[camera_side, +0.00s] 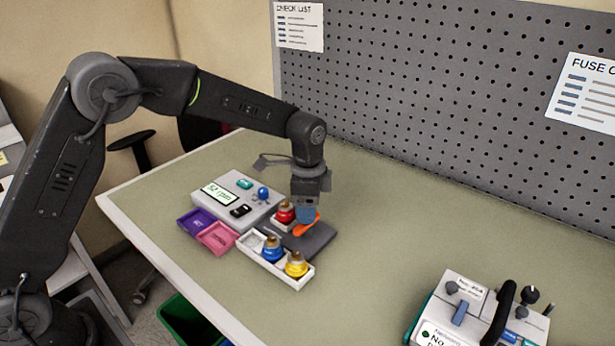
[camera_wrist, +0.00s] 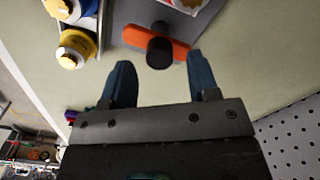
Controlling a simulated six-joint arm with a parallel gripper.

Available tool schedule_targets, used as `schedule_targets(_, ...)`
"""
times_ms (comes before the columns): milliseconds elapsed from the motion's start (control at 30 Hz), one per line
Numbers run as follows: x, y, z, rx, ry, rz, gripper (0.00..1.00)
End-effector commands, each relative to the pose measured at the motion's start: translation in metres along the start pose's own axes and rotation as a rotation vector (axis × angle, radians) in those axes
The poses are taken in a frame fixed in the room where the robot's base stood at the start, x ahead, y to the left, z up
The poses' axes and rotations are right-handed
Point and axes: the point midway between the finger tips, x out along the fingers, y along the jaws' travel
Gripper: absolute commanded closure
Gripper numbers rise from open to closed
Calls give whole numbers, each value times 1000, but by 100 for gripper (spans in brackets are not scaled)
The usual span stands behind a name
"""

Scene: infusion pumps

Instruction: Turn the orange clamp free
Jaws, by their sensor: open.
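The orange clamp (camera_side: 306,224) is on the dark grey plate (camera_side: 316,240) of the pump unit, just below my gripper (camera_side: 306,212) in the side view. In the wrist view the orange clamp (camera_wrist: 180,48) lies as a bar with a black round knob (camera_wrist: 160,51) on it. My gripper (camera_wrist: 158,82) is open there, its two blue fingers apart with nothing between them. The clamp and knob are beyond the fingertips, the right fingertip close to the clamp's right end. In the side view the gripper partly hides the clamp, and I cannot tell whether they touch.
A white tray (camera_side: 246,243) holds a blue-bodied and a yellow bottle (camera_side: 297,265); a red one (camera_side: 285,212) stands beside the clamp. The pump's display box (camera_side: 217,190) and purple and pink bins (camera_side: 217,238) are left. Another device (camera_side: 468,310) stands front right. Table between is clear.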

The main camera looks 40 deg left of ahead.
Motion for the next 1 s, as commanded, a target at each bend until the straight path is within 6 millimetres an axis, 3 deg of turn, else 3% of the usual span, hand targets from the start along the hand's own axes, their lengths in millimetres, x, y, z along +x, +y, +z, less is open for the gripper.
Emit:
schedule_targets(300,-72,0,0,0,5,-5,45)
schedule_targets(500,-106,0,0,1,3,-3,45)
schedule_targets(700,-121,0,0,1,2,-2,45)
schedule_targets(1000,-122,0,0,0,1,-1,45)
